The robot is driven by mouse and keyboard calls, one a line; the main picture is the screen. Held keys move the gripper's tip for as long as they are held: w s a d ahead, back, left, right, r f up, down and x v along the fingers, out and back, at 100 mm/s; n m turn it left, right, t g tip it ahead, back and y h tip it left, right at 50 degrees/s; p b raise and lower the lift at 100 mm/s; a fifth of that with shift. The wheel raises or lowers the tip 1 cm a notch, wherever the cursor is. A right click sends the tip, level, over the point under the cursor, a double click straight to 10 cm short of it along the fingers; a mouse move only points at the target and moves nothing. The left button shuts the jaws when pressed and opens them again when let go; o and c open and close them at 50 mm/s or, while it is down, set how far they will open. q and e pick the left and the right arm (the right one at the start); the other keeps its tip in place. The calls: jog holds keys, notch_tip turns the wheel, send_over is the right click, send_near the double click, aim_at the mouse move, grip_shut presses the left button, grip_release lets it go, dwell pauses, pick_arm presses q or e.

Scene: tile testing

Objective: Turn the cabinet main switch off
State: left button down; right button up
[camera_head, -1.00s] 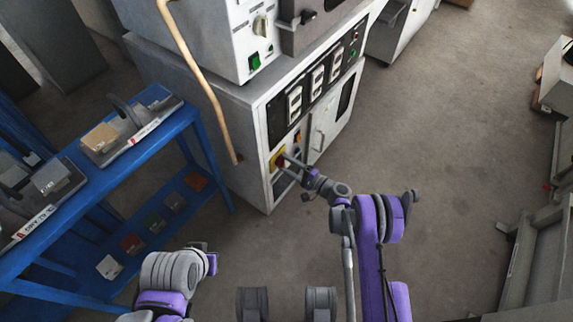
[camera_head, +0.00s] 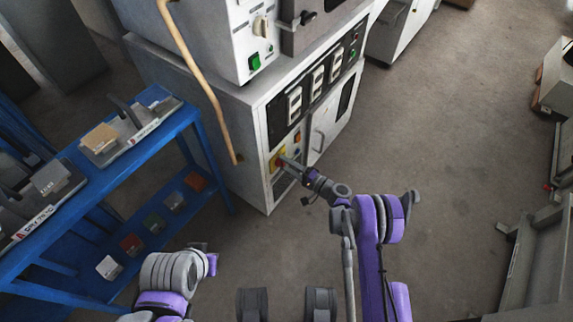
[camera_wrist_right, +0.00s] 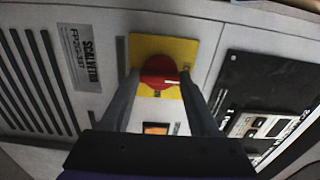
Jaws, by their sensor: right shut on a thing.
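The cabinet main switch is a red rotary knob on a yellow plate (camera_wrist_right: 178,50) on the front of the cabinet (camera_head: 262,187). In the right wrist view the red knob (camera_wrist_right: 160,71) sits between the fingertips of my right gripper (camera_wrist_right: 163,80), which is shut on it. A short white mark shows on the knob. In the head view my right gripper (camera_head: 285,162) reaches the yellow plate and covers most of the knob. My left arm is folded at the lower left; its fingers do not show clearly.
An orange-lit button (camera_wrist_right: 157,128) sits beside the switch. A label plate (camera_wrist_right: 77,57) and vent slots are on the same panel. A blue table (camera_head: 60,200) with tile samples stands left of the cabinet. Open floor (camera_head: 450,130) lies to the right.

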jog(key=o, duration=1.4)
jog(key=shift+c, duration=0.2)
jog(key=shift+d, duration=0.1)
jog(key=p+v, duration=0.2)
jog(key=v, duration=0.8)
jog(key=shift+s+d, duration=0.2)
jog(key=shift+d, duration=0.1)
